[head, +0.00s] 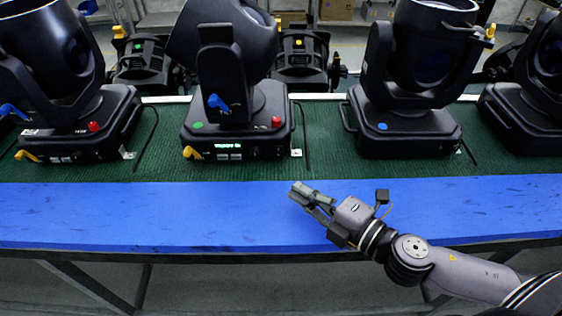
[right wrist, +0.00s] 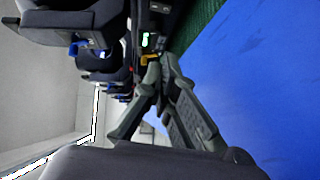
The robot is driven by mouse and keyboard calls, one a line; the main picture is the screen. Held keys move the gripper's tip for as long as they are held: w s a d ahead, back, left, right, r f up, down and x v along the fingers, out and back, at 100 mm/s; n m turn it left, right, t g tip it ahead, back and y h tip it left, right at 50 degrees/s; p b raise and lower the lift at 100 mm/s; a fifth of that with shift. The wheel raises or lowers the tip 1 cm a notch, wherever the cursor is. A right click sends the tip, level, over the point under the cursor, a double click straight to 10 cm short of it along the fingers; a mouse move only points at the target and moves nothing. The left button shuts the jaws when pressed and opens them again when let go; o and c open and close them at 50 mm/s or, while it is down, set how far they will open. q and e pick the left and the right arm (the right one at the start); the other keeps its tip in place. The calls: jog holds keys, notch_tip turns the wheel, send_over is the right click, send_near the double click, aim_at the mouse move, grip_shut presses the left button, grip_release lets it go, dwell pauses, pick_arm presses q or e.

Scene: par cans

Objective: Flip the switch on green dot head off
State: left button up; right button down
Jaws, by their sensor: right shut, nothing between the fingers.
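The green dot head is the black moving-head lamp (head: 240,120), second from the left in the head view. Its base front carries a green dot (head: 198,125), a lit green display (head: 228,147), a yellow lever (head: 192,153) and a red knob or switch (head: 276,121). A blue lever (head: 217,102) sits on the upright yoke. My right gripper (head: 300,193) is shut and empty over the blue strip, in front of and to the right of this head, apart from it. In the right wrist view the fingertips (right wrist: 153,66) show near the lit display (right wrist: 145,40). My left gripper is not in view.
A similar head with a red knob (head: 94,126) stands at the left, one with a blue dot (head: 382,127) at the right, and another at the far right. They stand on green matting (head: 327,150). The blue front strip (head: 120,210) is clear. More lamps stand behind.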

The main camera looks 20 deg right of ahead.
aim_at(281, 178)
jog(key=shift+w+a+r, duration=0.2)
jog(key=shift+w+a, duration=0.1)
jog(key=shift+w, duration=0.15)
jog(key=p+x, duration=0.3)
jog(key=x, duration=0.2)
jog(key=shift+w, duration=0.3)
jog(key=shift+w+d+f, duration=0.15)
jog(key=shift+w, duration=0.35)
jog(key=shift+w+d+f, duration=0.15)
jog(key=shift+w, duration=0.4)
jog(key=shift+w+d+f+p, duration=0.2)
jog(key=shift+w+d+p, duration=0.1)
jog(key=shift+w, duration=0.25)
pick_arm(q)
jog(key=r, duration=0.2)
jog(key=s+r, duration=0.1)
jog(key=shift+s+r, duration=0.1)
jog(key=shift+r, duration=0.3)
pick_arm(e)
jog(key=shift+a, duration=0.1)
jog(key=b, duration=0.1)
jog(key=f+b, duration=0.1)
jog(key=b, duration=0.1)
jog(key=shift+w+n+t+b, duration=0.3)
jog(key=shift+t, duration=0.1)
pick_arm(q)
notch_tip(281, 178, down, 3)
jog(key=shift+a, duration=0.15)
pick_arm(e)
jog(key=shift+r, duration=0.3)
